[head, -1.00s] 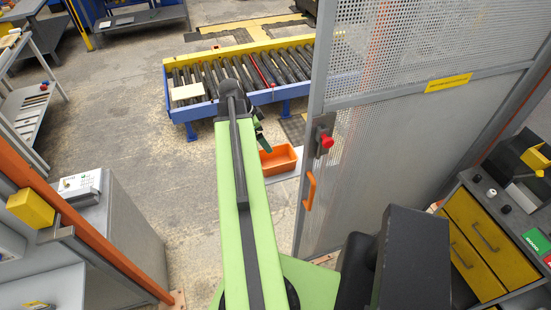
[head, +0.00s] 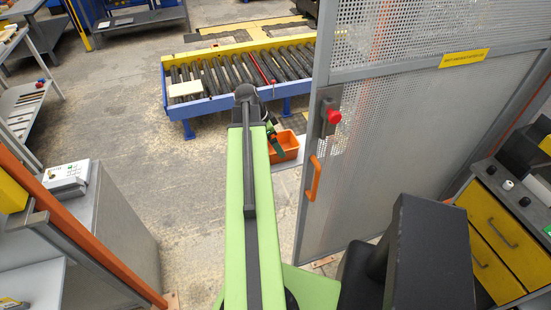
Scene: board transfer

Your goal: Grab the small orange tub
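The small orange tub (head: 291,144) is in the head view, on a pale surface just left of the mesh door's lower edge. Its left part is hidden behind my gripper. My gripper (head: 277,150) is a small dark and green shape at the far end of my light green arm. It overlaps the tub's left side in the picture. I cannot tell whether it touches the tub, hangs over it or is in front of it. Its fingers are too small to show whether they are open or shut.
A roller conveyor (head: 215,104) with a blue and yellow frame stands behind, with a pale board (head: 185,89) on it. A grey mesh door (head: 400,130) with an orange handle (head: 313,178) closes off the right. A grey cabinet (head: 120,235) stands left. The floor between is clear.

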